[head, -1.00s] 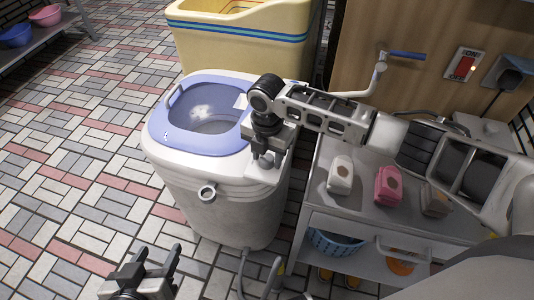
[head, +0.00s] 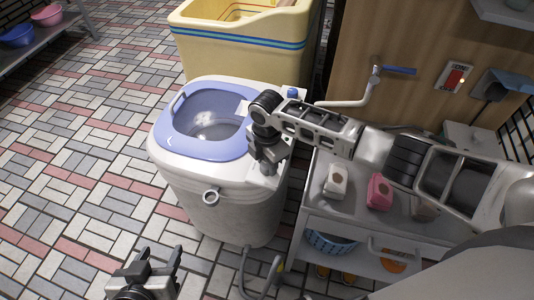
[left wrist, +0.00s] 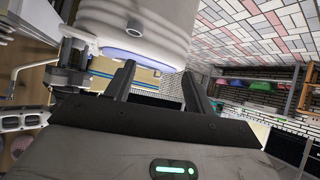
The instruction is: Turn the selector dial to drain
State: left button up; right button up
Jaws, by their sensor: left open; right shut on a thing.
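The washing machine (head: 225,200) is a white tub with a lilac rim and open top; its underside-up body also shows in the left wrist view (left wrist: 160,20). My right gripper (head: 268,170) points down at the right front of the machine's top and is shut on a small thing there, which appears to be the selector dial. The gripper hides the dial, so its pointer and markings cannot be read. My left gripper (head: 160,252) is open and empty, low in front of the machine and apart from it.
A yellow tub (head: 240,40) stands behind the machine. On the right, a grey cart (head: 330,205) holds a white bottle (head: 336,182) and a pink one (head: 379,191). A tap (head: 375,80) and a red switch (head: 455,78) are on the wall. The floor at left is clear.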

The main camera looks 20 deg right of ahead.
jog(key=m+p, duration=0.2)
jog(key=shift+r+m, duration=0.2)
jog(key=shift+m, duration=0.2)
jog(key=m+p, duration=0.2)
jog(key=m, duration=0.1)
jog(key=shift+f+m, duration=0.1)
jog(key=shift+m, duration=0.2)
pick_arm(q)
jog(key=shift+s+a+r, duration=0.1)
jog(key=shift+a+r, duration=0.1)
jog(key=shift+r, duration=0.3)
jog(key=shift+s+a+r, duration=0.1)
jog(key=shift+a+r, duration=0.1)
jog(key=shift+r, duration=0.25)
pick_arm(e)
jog(key=shift+m, duration=0.3)
pick_arm(q)
jog(key=shift+s+a, duration=0.1)
pick_arm(e)
jog(key=o, duration=1)
